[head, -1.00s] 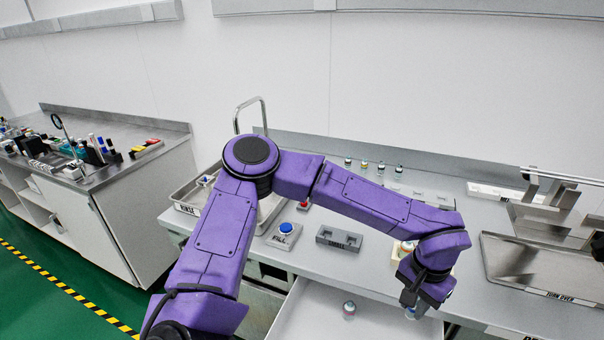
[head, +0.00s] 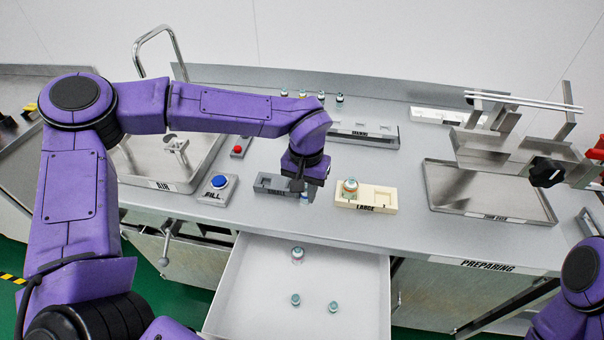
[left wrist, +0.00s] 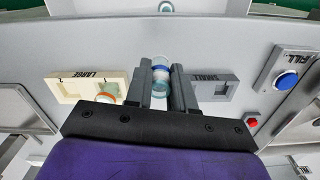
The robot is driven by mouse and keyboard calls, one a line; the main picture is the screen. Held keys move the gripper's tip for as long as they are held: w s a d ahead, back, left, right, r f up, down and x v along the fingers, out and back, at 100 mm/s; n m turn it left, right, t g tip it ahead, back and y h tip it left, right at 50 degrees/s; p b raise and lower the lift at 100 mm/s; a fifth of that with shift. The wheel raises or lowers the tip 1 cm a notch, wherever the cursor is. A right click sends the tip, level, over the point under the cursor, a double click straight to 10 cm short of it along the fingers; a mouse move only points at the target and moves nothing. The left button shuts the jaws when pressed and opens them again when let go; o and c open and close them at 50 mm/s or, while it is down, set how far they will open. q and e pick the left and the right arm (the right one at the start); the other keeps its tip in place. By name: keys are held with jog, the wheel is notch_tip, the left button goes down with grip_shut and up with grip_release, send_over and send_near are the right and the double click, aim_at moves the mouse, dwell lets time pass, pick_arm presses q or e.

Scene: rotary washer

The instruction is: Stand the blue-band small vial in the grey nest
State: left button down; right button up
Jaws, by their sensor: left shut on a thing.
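My left gripper (head: 303,190) is shut on the blue-band small vial (head: 304,199). The vial also shows between the fingers in the left wrist view (left wrist: 162,76), with a blue band and pale cap. The grey nest (head: 270,183), marked SMALL, lies on the bench beside and partly behind the gripper. In the left wrist view, the grey nest (left wrist: 213,80) is right of the fingers, one empty square recess showing; its other end is hidden. The vial is at the nest's right end in the head view; I cannot tell its height. My right gripper is out of view.
The cream LARGE nest (head: 384,196) holds an orange-band vial (head: 350,187), close right of the gripper. An open drawer (head: 262,290) in front holds 3 vials. The blue FILL button (head: 219,182) is to the left. Several vials (head: 312,97) stand at the back.

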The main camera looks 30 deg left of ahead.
pick_arm(q)
jog(key=shift+w+n+b, duration=0.4)
jog(key=shift+w+n, duration=0.2)
jog(key=shift+n, duration=0.6)
jog(key=n, duration=0.2)
jog(key=n+b, duration=0.1)
jog(key=n, duration=0.1)
jog(key=r+n+b, duration=0.1)
jog(key=n, duration=0.2)
jog(key=shift+s+a, duration=0.1)
jog(key=shift+s, duration=0.15)
jog(key=s+r+n+b, duration=0.3)
jog(key=n, duration=0.8)
pick_arm(e)
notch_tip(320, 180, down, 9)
jog(key=b, duration=0.3)
pick_arm(q)
jog(key=n+p, duration=0.5)
jog(key=n, duration=0.8)
send_over(279, 185)
jog(key=w+d, duration=0.2)
jog(key=d, duration=0.1)
jog(key=f, duration=0.8)
jog(key=shift+d, duration=0.2)
notch_tip(279, 185, down, 3)
jog(key=shift+r, duration=0.1)
jog(key=shift+f, duration=0.2)
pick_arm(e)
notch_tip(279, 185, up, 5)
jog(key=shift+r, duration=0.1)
